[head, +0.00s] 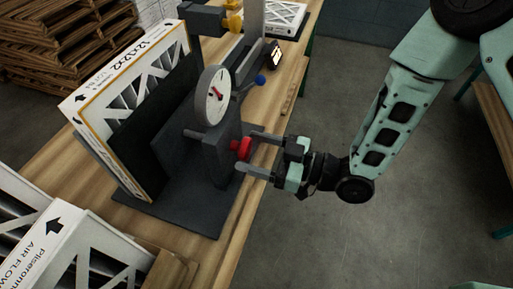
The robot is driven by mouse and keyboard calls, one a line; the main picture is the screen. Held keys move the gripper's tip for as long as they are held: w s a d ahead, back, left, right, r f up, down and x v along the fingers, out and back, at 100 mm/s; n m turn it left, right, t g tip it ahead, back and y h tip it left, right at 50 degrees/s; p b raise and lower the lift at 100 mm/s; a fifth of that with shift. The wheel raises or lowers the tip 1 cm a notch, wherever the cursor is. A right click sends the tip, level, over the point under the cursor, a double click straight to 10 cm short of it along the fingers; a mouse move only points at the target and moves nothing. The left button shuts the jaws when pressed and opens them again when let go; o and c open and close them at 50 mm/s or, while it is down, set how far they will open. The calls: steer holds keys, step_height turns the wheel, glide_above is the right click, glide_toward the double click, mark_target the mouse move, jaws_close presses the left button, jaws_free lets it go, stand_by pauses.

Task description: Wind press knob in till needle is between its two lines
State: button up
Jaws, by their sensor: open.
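The press (186,205) is a dark grey frame on a flat base on the wooden bench. Its red knob (242,148) sits on the side facing my arm. A round white dial (214,94) with a red needle stands on top of the press. The needle and lines are too small to read exactly. My gripper (248,154) is open, with its two fingers reaching toward the knob, one on the far side and one on the near side. I cannot tell whether the fingers touch the knob. A boxed filter (134,77) stands upright in the press against the dark plate.
More boxed filters (62,245) lie at the lower left. A blue ball-ended lever (260,79), a small lit device (276,55) and yellow parts (235,22) are at the back of the bench. Wooden pallets (65,40) are stacked at upper left. The floor right of the bench is clear.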

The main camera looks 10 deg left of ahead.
steer(key=c, duration=1)
stand_by(0.6)
steer(key=o, duration=1)
